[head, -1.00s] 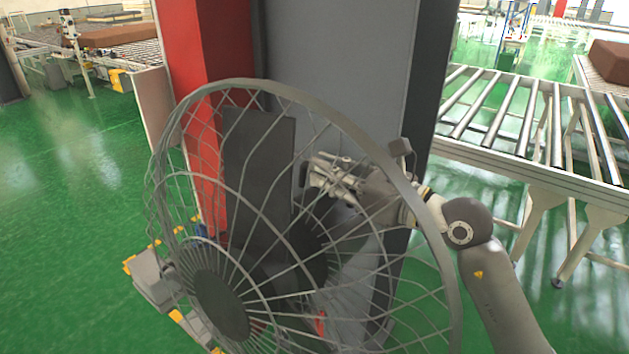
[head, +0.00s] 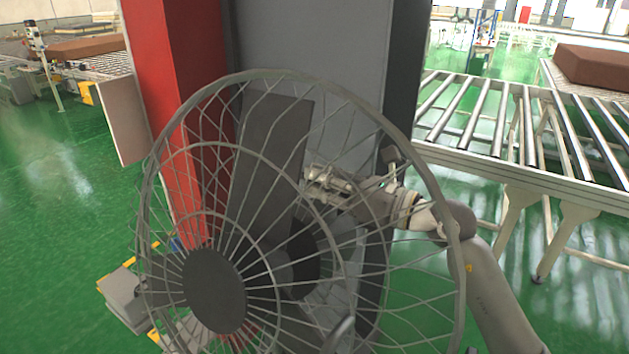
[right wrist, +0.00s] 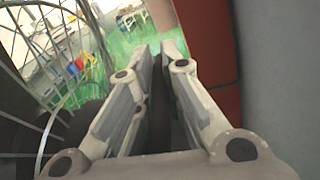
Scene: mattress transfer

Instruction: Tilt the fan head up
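The fan head (head: 214,290) is a large grey wire cage with a dark round hub. It fills the middle of the head view, its front facing me and somewhat upward. My right gripper (head: 322,183) shows through the wires, behind the cage's front, near a dark flat panel (head: 268,150). In the right wrist view its two fingers (right wrist: 160,70) lie nearly parallel with a narrow gap. A dark strip shows in that gap; I cannot tell whether they grip it. Cage wires (right wrist: 45,60) are left of the fingers. My left gripper is out of view.
A red and grey column (head: 320,45) stands close behind the fan. A roller conveyor (head: 520,150) is at the right, with a brown mattress block (head: 595,68) beyond. Green floor (head: 60,220) is open at the left.

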